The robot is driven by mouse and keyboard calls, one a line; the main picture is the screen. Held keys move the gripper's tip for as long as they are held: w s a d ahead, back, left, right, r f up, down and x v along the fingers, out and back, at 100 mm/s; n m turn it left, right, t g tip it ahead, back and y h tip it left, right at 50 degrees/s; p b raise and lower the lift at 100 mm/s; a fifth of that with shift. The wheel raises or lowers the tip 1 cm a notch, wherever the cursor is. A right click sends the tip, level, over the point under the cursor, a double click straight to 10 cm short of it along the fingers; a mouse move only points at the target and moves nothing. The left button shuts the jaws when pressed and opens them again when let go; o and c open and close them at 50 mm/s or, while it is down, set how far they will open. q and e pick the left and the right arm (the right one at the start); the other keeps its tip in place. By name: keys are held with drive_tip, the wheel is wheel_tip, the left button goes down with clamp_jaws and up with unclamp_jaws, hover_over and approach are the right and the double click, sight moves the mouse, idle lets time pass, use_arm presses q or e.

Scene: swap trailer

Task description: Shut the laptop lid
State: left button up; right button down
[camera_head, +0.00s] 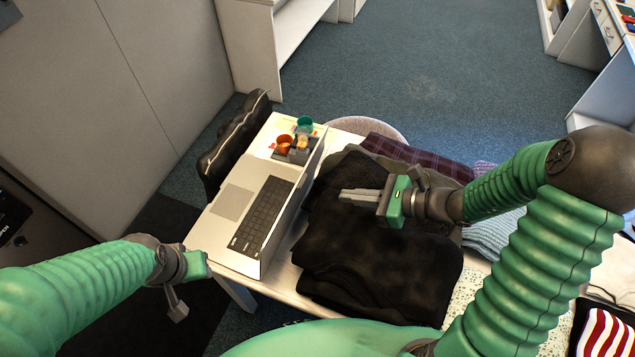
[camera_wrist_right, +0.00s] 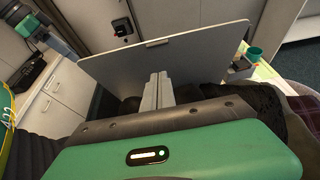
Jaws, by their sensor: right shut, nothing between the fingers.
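The laptop (camera_head: 237,212) stands open on the white table, its trackpad to the left and its keyboard to the right. Its lid (camera_head: 291,212) stands up along the keyboard's right side and shows nearly edge-on. In the right wrist view the grey back of the lid (camera_wrist_right: 190,62) stands up beyond the fingers. My right gripper (camera_head: 343,197) is shut and empty, above the dark clothes on the lid's back side, apart from the lid in the head view. My left gripper (camera_head: 197,265) is by the table's near left edge; its fingers cannot be made out.
Folded black clothes (camera_head: 375,265) lie right of the laptop, with a plaid cloth (camera_head: 415,157) behind them. An orange cup (camera_head: 284,143) and a green cup (camera_head: 304,123) stand beyond the laptop.

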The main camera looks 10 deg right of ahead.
drive_tip(key=x, duration=0.4)
drive_tip(key=shift+w+a+f, duration=0.15)
drive_tip(key=shift+w+f, duration=0.1)
drive_tip(key=shift+w, duration=0.1)
drive_tip(key=w+a, duration=0.1)
drive_tip(key=w+a+r+p, duration=0.1)
drive_tip(key=a, duration=0.1)
drive_tip(key=shift+a+r, duration=0.2)
drive_tip(key=shift+a, duration=0.15)
use_arm(q)
drive_tip(key=shift+w+r, duration=0.25)
drive_tip(key=shift+r, duration=0.3)
use_arm(e)
drive_tip(key=shift+w, duration=0.1)
use_arm(q)
drive_tip(key=shift+w, duration=0.1)
use_arm(e)
drive_tip(key=shift+w+f, duration=0.1)
drive_tip(key=shift+w, duration=0.05)
